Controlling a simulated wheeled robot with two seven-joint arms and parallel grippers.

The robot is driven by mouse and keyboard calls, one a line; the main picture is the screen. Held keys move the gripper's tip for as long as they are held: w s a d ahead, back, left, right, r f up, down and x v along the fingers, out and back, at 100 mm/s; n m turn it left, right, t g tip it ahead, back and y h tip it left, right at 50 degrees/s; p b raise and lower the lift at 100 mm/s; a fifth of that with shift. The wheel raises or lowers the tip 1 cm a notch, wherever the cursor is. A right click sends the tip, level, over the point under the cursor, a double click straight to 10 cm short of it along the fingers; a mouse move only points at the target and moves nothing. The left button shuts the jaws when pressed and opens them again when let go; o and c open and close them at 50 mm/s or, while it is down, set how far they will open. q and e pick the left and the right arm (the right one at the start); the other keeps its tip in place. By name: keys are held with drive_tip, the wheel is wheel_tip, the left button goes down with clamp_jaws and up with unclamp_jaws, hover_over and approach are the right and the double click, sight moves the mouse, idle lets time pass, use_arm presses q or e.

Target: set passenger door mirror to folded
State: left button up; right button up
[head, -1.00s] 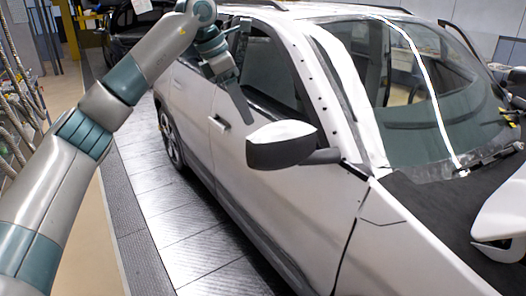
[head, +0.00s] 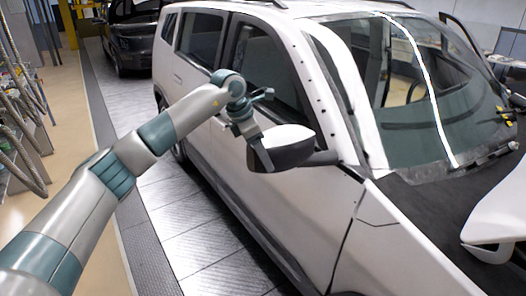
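The passenger door mirror (head: 286,148) is a dark housing with a white top cap. It sticks out sideways from the white car's front door (head: 240,165), joined by a dark arm at its right end. My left gripper (head: 262,160) comes in from the left, pointing down, with its grey finger at the outer left end of the mirror. The finger overlaps the mirror's edge in the picture; I cannot tell whether they touch. Its finger opening is not clear from this angle. My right gripper is not in view.
The car's side and windscreen (head: 420,90) fill the middle and right. A dark car (head: 132,38) stands behind. Hoses and shelving (head: 18,120) line the left edge. The metal floor plates (head: 190,230) beside the car are clear.

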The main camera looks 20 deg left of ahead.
use_arm(q)
drive_tip(key=shift+w+d+f, duration=0.1)
drive_tip(key=shift+f, duration=0.3)
drive_tip(key=c, duration=1.4)
drive_tip(key=shift+c, duration=0.2)
